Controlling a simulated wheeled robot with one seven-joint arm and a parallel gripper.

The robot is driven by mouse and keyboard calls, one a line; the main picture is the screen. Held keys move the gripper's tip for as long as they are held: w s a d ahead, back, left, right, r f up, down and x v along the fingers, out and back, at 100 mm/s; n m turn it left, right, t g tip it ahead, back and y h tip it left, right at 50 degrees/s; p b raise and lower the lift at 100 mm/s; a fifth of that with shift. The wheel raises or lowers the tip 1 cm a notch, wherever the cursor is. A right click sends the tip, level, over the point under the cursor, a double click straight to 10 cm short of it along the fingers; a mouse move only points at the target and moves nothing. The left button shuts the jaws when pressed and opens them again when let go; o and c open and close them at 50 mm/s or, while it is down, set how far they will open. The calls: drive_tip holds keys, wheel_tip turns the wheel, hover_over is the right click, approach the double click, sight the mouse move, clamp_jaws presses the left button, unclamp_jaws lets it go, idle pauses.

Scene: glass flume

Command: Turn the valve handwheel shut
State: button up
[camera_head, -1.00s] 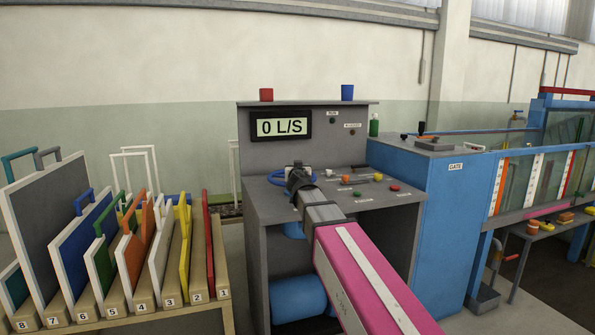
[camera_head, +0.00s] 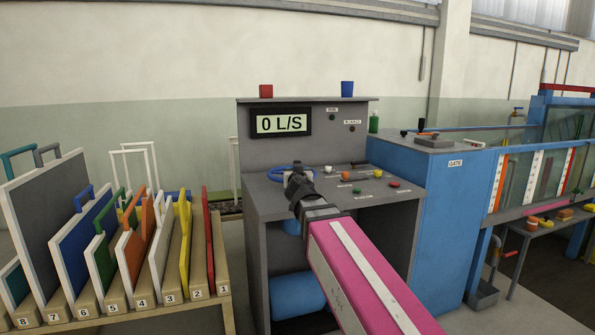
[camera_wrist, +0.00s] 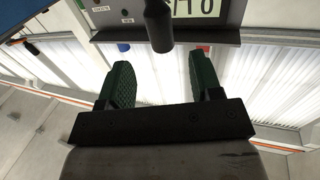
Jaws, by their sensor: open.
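The blue handwheel (camera_head: 279,174) lies on the sloping top of the grey console. My gripper (camera_head: 297,172) is at the wheel in the head view and hides its right part. In the wrist view, the two green fingers of my gripper (camera_wrist: 161,82) stand apart with nothing visible gripped between them. A dark rounded post (camera_wrist: 158,25) shows beyond the fingers; I cannot tell what it belongs to. Contact with the wheel cannot be made out. The flow display (camera_head: 281,124) reads 0 L/S.
Coloured knobs (camera_head: 346,176) sit right of the wheel. A red cup (camera_head: 266,91) and a blue cup (camera_head: 347,88) stand on the console's top ledge. A rack of numbered panels (camera_head: 107,311) is at left, a blue cabinet (camera_head: 437,230) at right.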

drive_tip(key=shift+s, duration=0.6)
drive_tip(key=shift+w+a, duration=0.15)
drive_tip(key=shift+w, duration=0.05)
drive_tip(key=c, duration=0.9)
drive_tip(key=w+a+m+h, duration=0.1)
drive_tip(key=w+a+f+g+h, duration=0.1)
drive_tip(key=w+h, duration=0.1)
drive_tip(key=shift+w+a+m, duration=0.1)
drive_tip(key=shift+w+m, duration=0.05)
drive_tip(key=shift+m, duration=0.25)
clamp_jaws()
drive_tip(key=s+a+r+m+g+h, duration=0.2)
drive_tip(key=a+r+m+g+h, duration=0.1)
drive_tip(key=a+m+g+h, duration=0.9)
drive_tip(key=w+d+t, duration=0.1)
drive_tip(key=w+d, duration=0.1)
drive_tip(key=d, duration=0.3)
drive_tip(key=w+d+t+h, duration=0.1)
drive_tip(key=w+d, duration=0.2)
drive_tip(key=d, duration=0.2)
drive_tip(key=shift+w+d+n, duration=0.3)
drive_tip(key=shift+d+n, duration=0.1)
